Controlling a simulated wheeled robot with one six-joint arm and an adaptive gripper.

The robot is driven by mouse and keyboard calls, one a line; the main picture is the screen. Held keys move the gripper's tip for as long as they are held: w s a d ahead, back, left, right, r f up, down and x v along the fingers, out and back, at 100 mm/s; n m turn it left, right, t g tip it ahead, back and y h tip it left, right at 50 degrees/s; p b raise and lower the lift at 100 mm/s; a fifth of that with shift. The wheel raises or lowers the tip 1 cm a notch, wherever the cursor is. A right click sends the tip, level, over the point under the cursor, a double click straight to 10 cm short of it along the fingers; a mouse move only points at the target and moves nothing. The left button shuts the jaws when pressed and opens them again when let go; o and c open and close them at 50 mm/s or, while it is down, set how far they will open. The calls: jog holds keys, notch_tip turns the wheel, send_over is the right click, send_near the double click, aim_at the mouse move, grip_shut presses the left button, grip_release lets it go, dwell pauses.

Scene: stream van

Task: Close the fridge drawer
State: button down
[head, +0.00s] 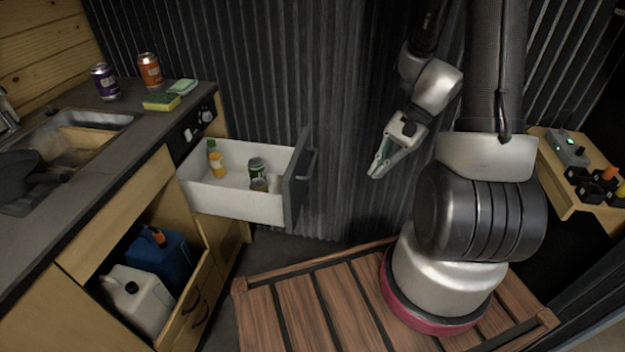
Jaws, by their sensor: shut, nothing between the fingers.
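The fridge drawer (235,203) is pulled well out of the counter's end. It has white walls and a dark grey front panel (292,190) with a dark handle (309,164) on its right side. Inside the drawer are an orange bottle (217,166), a green can (257,170) and small jars beside it. My gripper (374,175) is shut and empty, pointing down and left. It hangs in the air to the right of the drawer front, apart from the handle.
The counter (90,145) holds a sink (75,135), a purple can (104,82), an orange can (149,70) and sponges. Below, an open lower compartment holds a white canister (140,300) and a blue canister (160,262). A slatted wooden platform (310,305) lies below; the corrugated wall is behind.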

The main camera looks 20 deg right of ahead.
jog(key=w+a+f+m+t+y, duration=0.2)
jog(key=w+f+m+t, duration=0.1)
jog(key=w+f+m, duration=0.55)
jog(key=m+t+h, duration=0.1)
jog(key=m+t, duration=0.2)
jog(key=m, duration=0.1)
send_near(301, 185)
notch_tip(301, 185, down, 4)
jog(key=w+a, duration=0.1)
jog(key=a, duration=0.1)
jog(key=shift+w+a+r+n, duration=0.25)
jog(key=shift+w+a, duration=0.1)
jog(key=shift+a, duration=0.1)
jog(key=shift+w+a, duration=0.1)
